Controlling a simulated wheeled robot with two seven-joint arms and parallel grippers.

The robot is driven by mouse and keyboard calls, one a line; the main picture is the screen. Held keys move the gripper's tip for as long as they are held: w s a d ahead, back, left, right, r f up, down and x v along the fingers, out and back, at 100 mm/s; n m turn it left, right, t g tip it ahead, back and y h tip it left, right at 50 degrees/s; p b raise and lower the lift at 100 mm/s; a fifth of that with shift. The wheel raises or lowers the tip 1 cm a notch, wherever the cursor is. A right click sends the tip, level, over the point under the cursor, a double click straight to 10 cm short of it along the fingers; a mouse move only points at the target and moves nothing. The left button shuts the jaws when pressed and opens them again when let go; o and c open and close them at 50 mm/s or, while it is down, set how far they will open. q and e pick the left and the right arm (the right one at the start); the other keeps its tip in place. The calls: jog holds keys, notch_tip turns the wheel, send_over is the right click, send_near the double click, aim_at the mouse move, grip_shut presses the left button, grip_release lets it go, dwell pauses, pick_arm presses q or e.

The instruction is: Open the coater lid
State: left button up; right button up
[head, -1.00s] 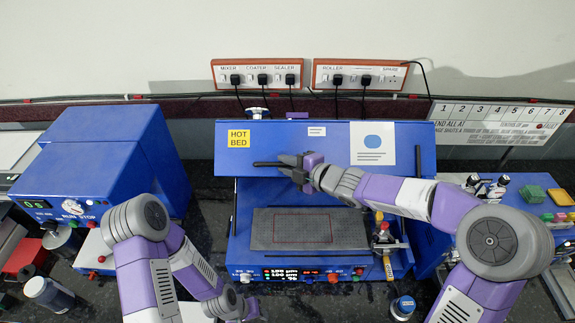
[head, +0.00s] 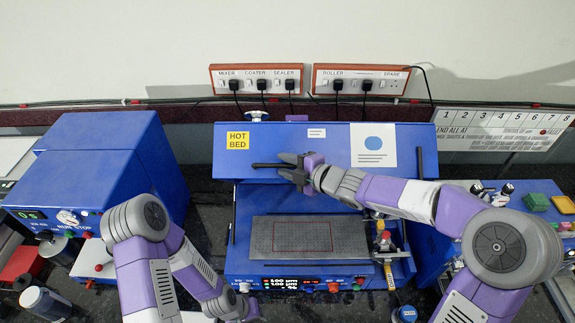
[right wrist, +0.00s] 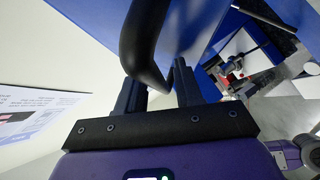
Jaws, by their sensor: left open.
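The blue coater lid (head: 300,136), with a yellow "HOT BED" label, stands raised and tilted at the back of the coater. The grey coater bed (head: 350,239) lies exposed below it. The lid's black bar handle (head: 266,165) runs across its lower front; it also shows large in the right wrist view (right wrist: 138,40). My right gripper (head: 287,168) is at the handle's right end, its fingers apart with the handle's bent end between them; contact is unclear. My left gripper (head: 248,310) is open and low, at the coater's front left, clear of the lid.
A blue machine (head: 95,165) with a "RUN STOP" panel stands at the left. A small tap-like fitting (head: 384,240) sits right of the bed. A blue-capped bottle (head: 405,314) stands in front. Sockets with plugs (head: 256,80) line the wall.

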jog(key=shift+f, duration=0.1)
jog(key=p+v, duration=0.1)
jog(key=v, duration=0.6)
jog(key=shift+s+d, duration=0.15)
jog(key=shift+d, duration=0.05)
dwell(0.3)
